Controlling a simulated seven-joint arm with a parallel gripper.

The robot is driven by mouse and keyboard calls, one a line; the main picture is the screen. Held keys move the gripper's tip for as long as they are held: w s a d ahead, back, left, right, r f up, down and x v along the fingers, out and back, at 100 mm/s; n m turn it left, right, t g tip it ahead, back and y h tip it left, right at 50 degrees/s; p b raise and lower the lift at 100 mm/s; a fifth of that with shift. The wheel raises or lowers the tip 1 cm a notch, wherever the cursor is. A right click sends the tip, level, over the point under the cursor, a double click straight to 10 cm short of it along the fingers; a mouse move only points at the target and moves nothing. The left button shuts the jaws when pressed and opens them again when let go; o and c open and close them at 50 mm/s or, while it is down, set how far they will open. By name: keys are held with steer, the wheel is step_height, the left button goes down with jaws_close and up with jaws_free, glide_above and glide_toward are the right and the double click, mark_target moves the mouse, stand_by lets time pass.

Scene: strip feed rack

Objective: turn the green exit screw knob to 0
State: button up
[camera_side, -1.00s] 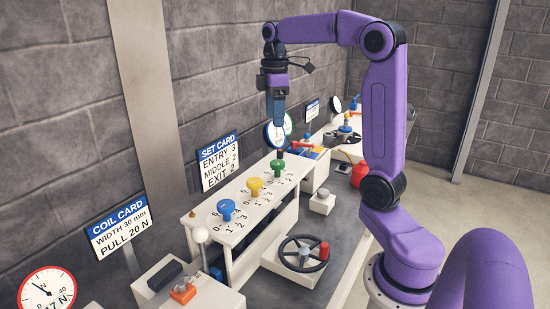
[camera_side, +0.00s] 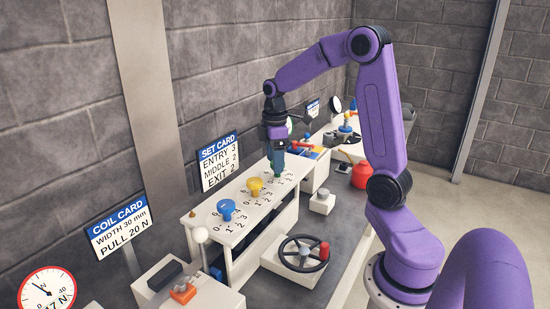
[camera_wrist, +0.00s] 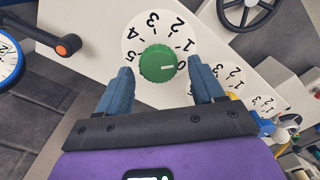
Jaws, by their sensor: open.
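The green exit knob (camera_wrist: 152,58) sits on a white round dial (camera_wrist: 140,28) marked with black figures from 0 to 5. A short white line on the knob lies on its right side in the wrist view, toward the 0. My gripper (camera_wrist: 160,69) is open, with one blue finger to the left and one to the right of the knob. Gaps show between the knob and both fingers. In the side view my gripper (camera_side: 277,166) points down over the green knob and hides most of it.
A yellow knob (camera_side: 254,186) and a blue knob (camera_side: 226,209) stand in line on the same white rack. A handwheel with a red grip (camera_side: 324,250) is in front. The set card (camera_side: 218,160) reads exit 2.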

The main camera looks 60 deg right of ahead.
steer(key=c, duration=1.1)
steer(key=shift+o, duration=0.2)
steer(key=shift+m, duration=0.3)
steer(key=m, duration=0.3)
steer(key=shift+w+d+m, duration=0.1)
steer(key=shift+d+m, duration=0.05)
steer(key=shift+m, duration=0.15)
steer(key=m, duration=0.4)
steer(key=shift+d+m, duration=0.15)
steer(key=shift+m, duration=0.15)
steer(key=o, duration=1.1)
steer(key=shift+c, duration=0.2)
